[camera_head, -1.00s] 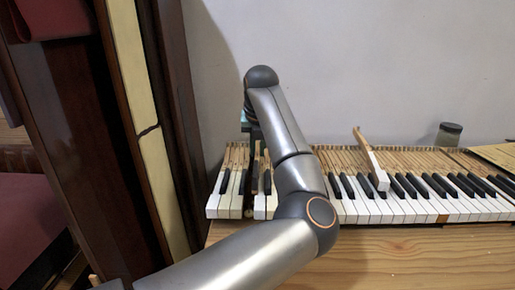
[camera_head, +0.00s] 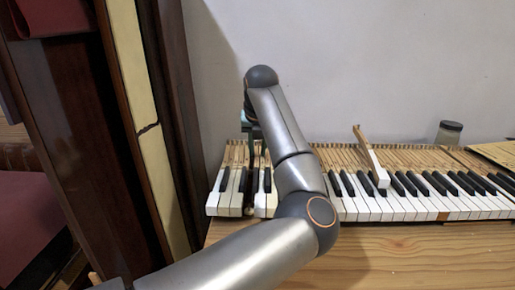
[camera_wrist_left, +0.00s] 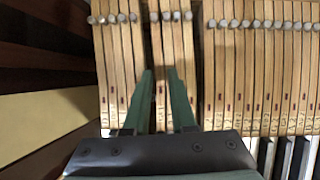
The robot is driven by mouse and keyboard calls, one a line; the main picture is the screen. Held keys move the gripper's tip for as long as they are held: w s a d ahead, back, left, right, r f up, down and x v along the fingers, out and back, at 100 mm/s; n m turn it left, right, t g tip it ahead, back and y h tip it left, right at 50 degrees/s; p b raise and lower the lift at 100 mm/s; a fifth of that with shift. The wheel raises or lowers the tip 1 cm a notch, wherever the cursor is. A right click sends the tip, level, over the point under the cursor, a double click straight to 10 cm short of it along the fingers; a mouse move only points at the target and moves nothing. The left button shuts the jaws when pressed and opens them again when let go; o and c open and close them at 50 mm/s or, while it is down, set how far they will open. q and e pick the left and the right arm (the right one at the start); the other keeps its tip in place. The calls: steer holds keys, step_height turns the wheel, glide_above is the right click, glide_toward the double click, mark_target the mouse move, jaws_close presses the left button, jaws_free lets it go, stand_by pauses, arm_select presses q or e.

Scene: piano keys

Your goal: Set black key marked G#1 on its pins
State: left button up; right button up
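My left gripper (camera_head: 255,145) is over the wooden rear parts of the keys at the left end of the keyboard. In the left wrist view its two green fingers (camera_wrist_left: 160,72) are apart, with wooden key sticks (camera_wrist_left: 160,105) showing between them. It looks open, and I see no key clearly clamped. Several black keys (camera_head: 267,180) lie among the white keys by the gripper. I cannot read which one is G#1. My left arm hides part of the keyboard. My right gripper is not in view.
A loose key with a white front (camera_head: 382,178) lies tilted across the keys at centre right. A small jar (camera_head: 448,132) stands behind the keyboard. A dark wooden panel (camera_head: 178,130) stands close on the left. The wooden table front (camera_head: 420,260) is clear.

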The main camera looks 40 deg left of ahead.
arm_select(q)
steer(key=shift+r, duration=0.15)
steer(key=shift+r+p, duration=0.9)
steer(key=shift+r, duration=0.05)
steer(key=o, duration=0.6)
steer(key=shift+c, duration=0.2)
steer(key=shift+r+p, duration=2.05)
steer(key=shift+r, duration=0.45)
